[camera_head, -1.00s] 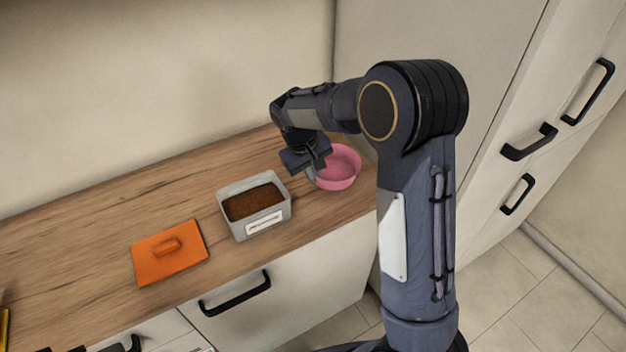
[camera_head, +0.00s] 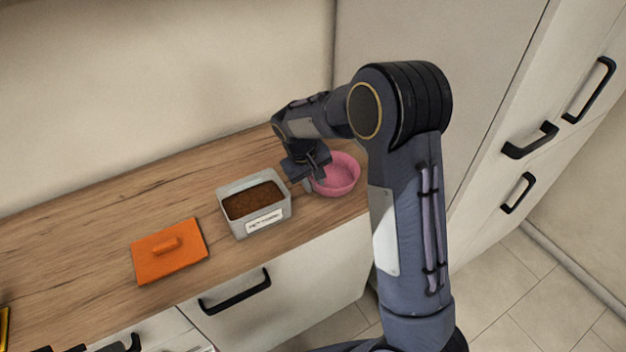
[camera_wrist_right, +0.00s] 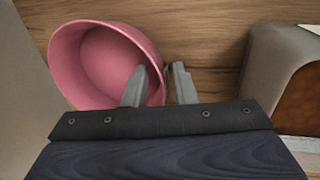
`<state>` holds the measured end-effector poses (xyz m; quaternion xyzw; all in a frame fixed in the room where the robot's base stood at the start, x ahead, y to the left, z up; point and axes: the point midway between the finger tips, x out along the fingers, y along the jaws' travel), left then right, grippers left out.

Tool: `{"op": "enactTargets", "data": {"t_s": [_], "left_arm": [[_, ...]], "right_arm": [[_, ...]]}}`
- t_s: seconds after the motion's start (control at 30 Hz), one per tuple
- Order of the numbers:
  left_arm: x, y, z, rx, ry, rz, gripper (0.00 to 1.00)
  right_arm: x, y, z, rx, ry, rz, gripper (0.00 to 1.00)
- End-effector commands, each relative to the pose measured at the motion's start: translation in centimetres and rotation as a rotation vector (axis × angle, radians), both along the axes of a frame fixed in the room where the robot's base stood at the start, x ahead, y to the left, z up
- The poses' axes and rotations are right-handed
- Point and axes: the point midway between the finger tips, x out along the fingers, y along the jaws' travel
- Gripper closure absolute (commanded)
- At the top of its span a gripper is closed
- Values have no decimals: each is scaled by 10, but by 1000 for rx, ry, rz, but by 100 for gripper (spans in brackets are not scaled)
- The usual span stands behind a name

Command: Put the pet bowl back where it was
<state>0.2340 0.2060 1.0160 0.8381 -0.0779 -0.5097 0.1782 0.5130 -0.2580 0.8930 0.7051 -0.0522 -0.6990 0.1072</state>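The pink pet bowl (camera_head: 340,177) stands upright at the right end of the wooden counter. It also shows in the right wrist view (camera_wrist_right: 85,60). My right gripper (camera_head: 308,184) is at the bowl's left side, at rim height. In the right wrist view the right gripper (camera_wrist_right: 159,84) has one finger inside the bowl and one outside, with the bowl's wall in the gap between them. The fingers are apart, and the outer one looks clear of the wall.
A grey labelled container (camera_head: 285,212) of brown pet food stands just left of the bowl and gripper. An orange lid (camera_head: 185,258) with a knob lies further left. A tall cabinet (camera_head: 440,50) rises on the right. The counter's left part (camera_head: 70,250) is mostly clear.

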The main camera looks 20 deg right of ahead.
Motion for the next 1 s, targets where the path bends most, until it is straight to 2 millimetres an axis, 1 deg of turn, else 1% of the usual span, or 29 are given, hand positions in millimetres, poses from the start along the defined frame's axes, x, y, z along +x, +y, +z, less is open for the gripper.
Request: {"op": "enactTargets", "data": {"t_s": [0.1, 0.17, 0.23, 0.37, 0.6, 0.7, 0.87, 0.97, 1.0], "left_arm": [[0, 0, 2, 0, 0, 0, 64], [0, 0, 5, 0, 0, 0, 64], [0, 0, 2, 0, 0, 0, 64], [0, 0, 1, 0, 0, 0, 64], [0, 0, 1, 0, 0, 0, 64], [0, 0, 2, 0, 0, 0, 64], [0, 0, 2, 0, 0, 0, 64], [0, 0, 2, 0, 0, 0, 64], [0, 0, 2, 0, 0, 0, 64]], "right_arm": [[0, 0, 3, 0, -1, 0, 76], [0, 0, 7, 0, -1, 0, 76], [1, 2, 14, 0, -4, 1, 76], [0, 8, 38, 1, -6, 1, 76], [0, 20, 88, 1, -6, 2, 76], [-1, 23, 104, 0, -3, 2, 76], [-3, 26, 118, 3, -2, 0, 76], [-13, 22, 125, 38, -10, -10, 76], [-21, 18, 129, 68, -17, -18, 76]]}}
